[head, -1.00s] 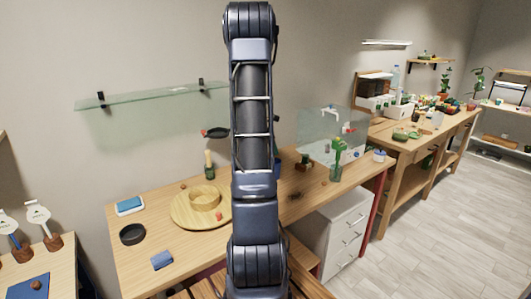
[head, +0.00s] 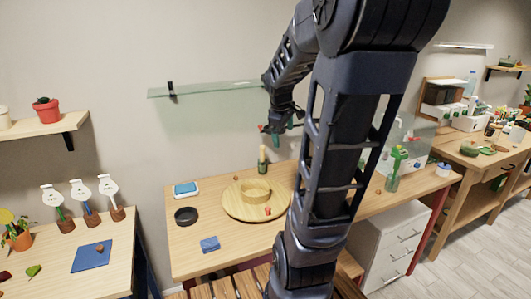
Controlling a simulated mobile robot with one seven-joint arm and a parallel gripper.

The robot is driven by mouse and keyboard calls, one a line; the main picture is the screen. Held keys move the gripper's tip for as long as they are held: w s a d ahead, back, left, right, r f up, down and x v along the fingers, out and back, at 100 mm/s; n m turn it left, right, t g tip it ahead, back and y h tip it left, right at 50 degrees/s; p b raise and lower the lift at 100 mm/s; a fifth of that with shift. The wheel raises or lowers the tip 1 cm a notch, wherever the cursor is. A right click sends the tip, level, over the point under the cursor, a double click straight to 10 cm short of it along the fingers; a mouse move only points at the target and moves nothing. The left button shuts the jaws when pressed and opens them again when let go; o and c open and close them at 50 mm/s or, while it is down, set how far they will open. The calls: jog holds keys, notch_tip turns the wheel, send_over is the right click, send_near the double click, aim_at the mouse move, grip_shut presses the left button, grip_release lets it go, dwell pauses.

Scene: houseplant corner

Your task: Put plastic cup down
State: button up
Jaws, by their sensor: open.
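My arm rises through the middle of the head view and bends toward the back wall. My gripper (head: 279,131) is small and dark, beneath the right end of the glass shelf and above the back of the wooden table. It is open. Small red and teal parts show around its end, and I cannot tell what they belong to. I cannot make out a plastic cup anywhere; my arm hides part of the table and what lies behind it.
The wooden table (head: 205,262) bears a round wooden tray (head: 238,210), a black dish (head: 186,216), a blue sponge-like block (head: 210,244) and a bottle (head: 262,160). A glass shelf (head: 210,90) is on the wall. A white drawer cabinet (head: 398,240) stands at right.

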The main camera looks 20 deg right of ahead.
jog(key=s+a+r+m+t+y, duration=0.1)
jog(key=s+a+m+y, duration=0.1)
jog(key=s+a+m, duration=0.5)
jog(key=shift+s+a+t+y, duration=0.3)
jog(key=shift+s+a, duration=2.8)
jog(key=shift+s, duration=0.75)
jog(key=shift+r, duration=0.1)
